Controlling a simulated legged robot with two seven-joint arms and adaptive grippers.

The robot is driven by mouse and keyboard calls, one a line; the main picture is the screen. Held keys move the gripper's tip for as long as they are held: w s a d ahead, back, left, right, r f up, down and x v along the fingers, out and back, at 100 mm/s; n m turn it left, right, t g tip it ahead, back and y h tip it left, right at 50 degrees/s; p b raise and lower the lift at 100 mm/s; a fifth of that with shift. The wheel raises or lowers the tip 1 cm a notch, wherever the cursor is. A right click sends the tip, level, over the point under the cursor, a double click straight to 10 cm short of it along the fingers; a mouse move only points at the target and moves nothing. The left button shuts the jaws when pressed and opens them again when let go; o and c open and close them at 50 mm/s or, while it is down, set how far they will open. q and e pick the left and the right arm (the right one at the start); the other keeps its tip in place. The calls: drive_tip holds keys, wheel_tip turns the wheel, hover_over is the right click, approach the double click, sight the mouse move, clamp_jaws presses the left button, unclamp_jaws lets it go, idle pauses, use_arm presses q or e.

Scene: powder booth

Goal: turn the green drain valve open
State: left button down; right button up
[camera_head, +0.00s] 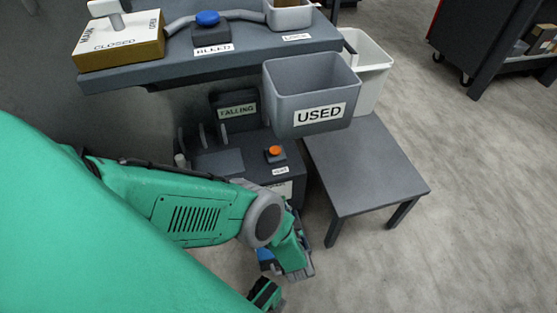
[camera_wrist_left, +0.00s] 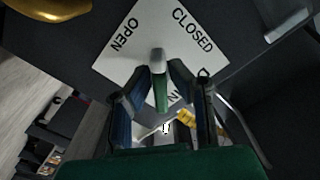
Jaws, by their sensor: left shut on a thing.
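In the left wrist view, the green drain valve handle (camera_wrist_left: 161,95) with its pale end stands in front of a white plate (camera_wrist_left: 122,65) marked OPEN on the left and CLOSED on the right. The two dark-blue fingers of my left gripper (camera_wrist_left: 160,72) are on either side of the handle and shut on it. The fingers partly hide the lower lettering of the plate. The handle's exact turn angle is hard to tell. In the head view, my green arm comes in from the left, and the drain valve does not show. My right gripper is not identifiable.
In the head view, a main valve block (camera_head: 120,55) marked CLOSED and a blue BLEED button (camera_head: 207,19) sit on the grey bench. A grey USED bin (camera_head: 310,92) hangs at its edge.

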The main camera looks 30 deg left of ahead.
use_arm(q)
drive_tip(key=shift+s+f, duration=0.15)
drive_tip(key=shift+f, duration=0.1)
drive_tip(key=c, duration=1.6)
unclamp_jaws()
drive_tip(key=shift+d, duration=0.1)
drive_tip(key=shift+r, duration=0.1)
